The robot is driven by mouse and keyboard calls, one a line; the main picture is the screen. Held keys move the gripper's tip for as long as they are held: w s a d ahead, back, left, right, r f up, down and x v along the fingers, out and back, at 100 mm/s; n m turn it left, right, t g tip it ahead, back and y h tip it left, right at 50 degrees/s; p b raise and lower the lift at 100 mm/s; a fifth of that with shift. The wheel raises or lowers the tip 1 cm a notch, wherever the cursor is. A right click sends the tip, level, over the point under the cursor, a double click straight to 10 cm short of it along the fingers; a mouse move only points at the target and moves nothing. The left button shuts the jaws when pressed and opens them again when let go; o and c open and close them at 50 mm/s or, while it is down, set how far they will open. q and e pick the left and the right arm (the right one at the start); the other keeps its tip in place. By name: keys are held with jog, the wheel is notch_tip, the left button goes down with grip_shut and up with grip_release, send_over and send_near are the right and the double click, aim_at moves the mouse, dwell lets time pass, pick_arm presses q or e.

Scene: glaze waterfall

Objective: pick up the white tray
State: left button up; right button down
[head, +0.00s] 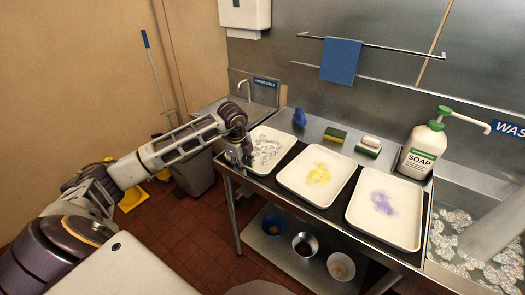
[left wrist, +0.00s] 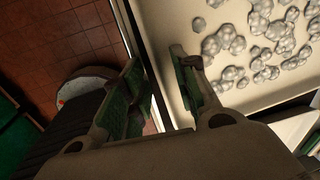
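Three white trays stand in a row on the dark strip of the steel counter. The left tray (head: 257,168) carries clear or grey bubbles, the middle tray (head: 298,184) a yellow patch, the right tray (head: 362,222) a purple patch. My left gripper (head: 240,160) points down at the left edge of the bubble tray. In the left wrist view, my gripper's green-padded fingers (left wrist: 164,88) are apart, one on either side of the line of that tray's rim (left wrist: 163,40). I cannot tell whether they touch it. My right gripper is not in view.
A soap bottle (head: 424,150), sponges (head: 335,135) and a blue item (head: 299,118) stand behind the trays. A sink with bubbles (head: 455,245) is at right. Bowls (head: 305,244) sit on the shelf below. A grey bin (head: 192,172) stands left of the counter.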

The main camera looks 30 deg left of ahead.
pick_arm(q)
grip_shut()
jog(key=shift+r, duration=0.2)
notch_tip(320, 180, up, 10)
jog(key=shift+f, duration=0.15)
dwell(0.7)
dwell(0.7)
